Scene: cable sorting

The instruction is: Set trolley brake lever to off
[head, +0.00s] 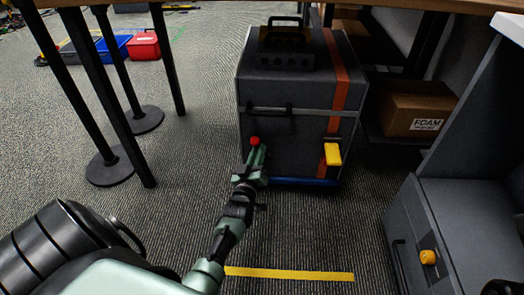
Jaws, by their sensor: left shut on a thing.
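The trolley (295,125) is a dark grey box with an orange stripe, a handle bar across its front and a blue strip at its base. A red knob (255,141) on its front left is at the tips of my left gripper (255,156). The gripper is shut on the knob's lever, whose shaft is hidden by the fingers. A yellow lever or pedal (332,154) sits at the front right of the trolley. I cannot tell which is marked as the brake. My right gripper is not in view.
A foam carton (415,108) is on a low shelf at right. A grey cabinet (440,230) with a yellow knob stands front right. Yellow tape (290,274) marks open carpet before the trolley.

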